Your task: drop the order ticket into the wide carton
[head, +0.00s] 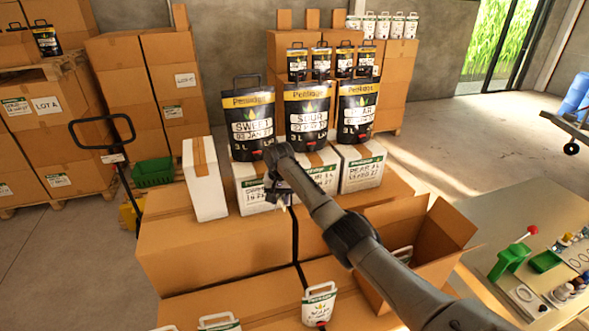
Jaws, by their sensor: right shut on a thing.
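My right gripper (279,198) is at the middle of the head view, in front of the white boxes, with its arm reaching in from the lower right. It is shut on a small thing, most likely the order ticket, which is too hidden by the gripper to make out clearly. An open brown carton (447,225), the only open one I see and likely the wide carton, stands to the right with its flaps up. My arm crosses in front of it and hides part of its inside. The gripper is left of this carton and apart from it. My left gripper is not in view.
Large black pouches (306,115) stand on white boxes (360,170) behind the gripper. A tall white box (204,180) stands to the left. A small white pouch (319,304) is in front. A table (530,205) with bottles and green holders is at right.

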